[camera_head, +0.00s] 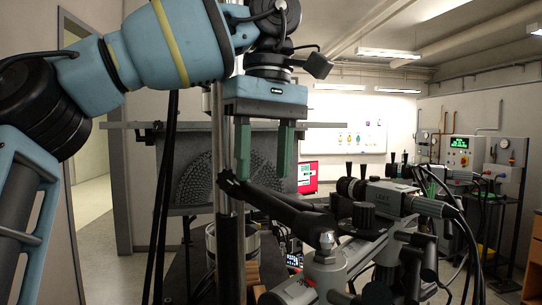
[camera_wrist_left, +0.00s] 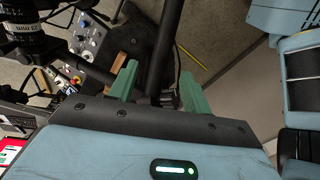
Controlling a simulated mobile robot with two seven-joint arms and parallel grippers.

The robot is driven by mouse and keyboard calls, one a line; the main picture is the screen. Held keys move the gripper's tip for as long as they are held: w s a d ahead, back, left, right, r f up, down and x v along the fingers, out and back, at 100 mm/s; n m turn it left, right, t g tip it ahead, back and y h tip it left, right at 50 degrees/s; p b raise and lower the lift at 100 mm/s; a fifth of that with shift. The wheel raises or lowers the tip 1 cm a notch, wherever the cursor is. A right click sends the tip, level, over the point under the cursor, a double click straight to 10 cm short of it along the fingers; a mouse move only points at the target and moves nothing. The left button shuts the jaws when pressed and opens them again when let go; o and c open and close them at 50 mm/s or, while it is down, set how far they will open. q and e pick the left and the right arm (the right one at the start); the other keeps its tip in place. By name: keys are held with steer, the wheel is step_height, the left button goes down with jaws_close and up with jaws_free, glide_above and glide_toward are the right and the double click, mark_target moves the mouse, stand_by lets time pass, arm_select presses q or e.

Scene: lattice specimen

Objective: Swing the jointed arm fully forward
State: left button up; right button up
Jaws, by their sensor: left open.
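The jointed arm (camera_head: 283,209) is a black bar that slopes down to the right, from near the upright metal post to a silver joint (camera_head: 326,238). My left gripper (camera_head: 264,166) hangs above the bar's upper left end, with its two green fingers pointing down and apart. Nothing is seen held between them. In the left wrist view my left gripper (camera_wrist_left: 158,88) shows the fingers on either side of a dark rod (camera_wrist_left: 167,45); I cannot tell whether they touch it. My right gripper is not in view.
The upright metal post (camera_head: 228,245) stands close to the left gripper. Grey camera-like instruments (camera_head: 385,197) with cables crowd the right of the bar. A dark dotted panel (camera_head: 190,170) stands behind, with a red-screened monitor (camera_head: 308,178) to its right.

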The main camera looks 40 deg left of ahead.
arm_select(q)
steer(key=shift+s+f, duration=0.2)
steer(key=shift+f, duration=0.1)
steer(key=shift+f+p, duration=0.3)
steer(key=shift+f, duration=3.3)
jaws_close()
